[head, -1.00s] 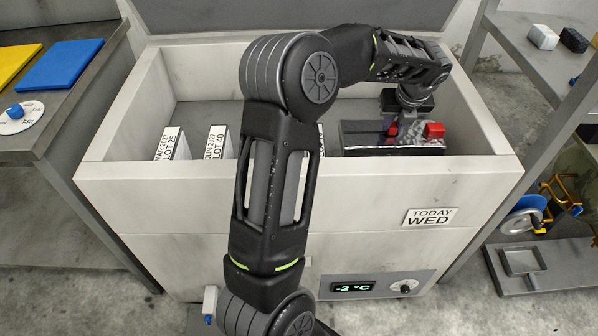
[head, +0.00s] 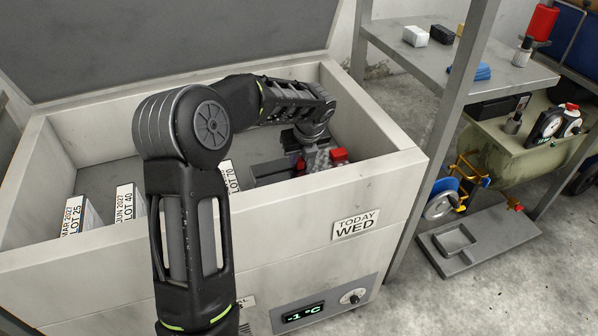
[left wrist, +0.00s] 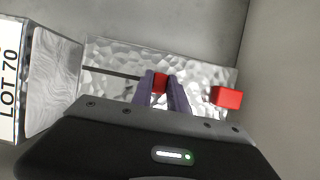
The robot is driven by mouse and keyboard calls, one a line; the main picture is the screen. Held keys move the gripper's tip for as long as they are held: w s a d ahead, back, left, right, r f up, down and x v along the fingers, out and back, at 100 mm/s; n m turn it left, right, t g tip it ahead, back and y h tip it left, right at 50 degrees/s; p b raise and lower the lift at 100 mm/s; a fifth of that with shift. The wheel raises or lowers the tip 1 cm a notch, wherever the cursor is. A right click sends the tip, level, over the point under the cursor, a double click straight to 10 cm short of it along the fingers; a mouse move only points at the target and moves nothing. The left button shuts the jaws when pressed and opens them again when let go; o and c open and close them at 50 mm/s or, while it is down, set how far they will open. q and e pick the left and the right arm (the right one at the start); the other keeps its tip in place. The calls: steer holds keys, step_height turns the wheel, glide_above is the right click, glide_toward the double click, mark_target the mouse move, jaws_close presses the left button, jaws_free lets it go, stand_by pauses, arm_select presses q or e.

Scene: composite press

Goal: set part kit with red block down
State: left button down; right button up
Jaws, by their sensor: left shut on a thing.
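The part kit is a silver, crumpled-looking pack (head: 320,159) inside the open chest, at its right end; it fills the middle of the left wrist view (left wrist: 195,67). A red block (head: 339,155) sits at its right end and also shows in the left wrist view (left wrist: 228,98). My left gripper (head: 303,158) reaches down into the chest. Its fingers (left wrist: 161,88) are shut on a small red grip piece (left wrist: 160,83) at the kit's middle. The kit's underside is hidden, so I cannot tell whether it touches the floor. My right gripper is not in view.
White packs labelled LOT 25 (head: 80,217), LOT 40 (head: 128,208) and LOT 70 (head: 228,178) stand in the chest to the left of the kit. The chest's front wall (head: 385,170) is close to it. A metal shelf (head: 470,70) stands to the right.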

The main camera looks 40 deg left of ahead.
mark_target(301, 169)
arm_select(q)
steer(key=shift+f+b, duration=0.6)
steer(key=shift+f, duration=1.8)
steer(key=shift+f, duration=0.2)
steer(key=c, duration=1.3)
jaws_free()
steer(key=shift+r, duration=0.15)
steer(key=p+v, duration=0.2)
steer(key=v, duration=1)
steer(key=shift+a+r+p, duration=0.1)
steer(key=shift+p, duration=0.2)
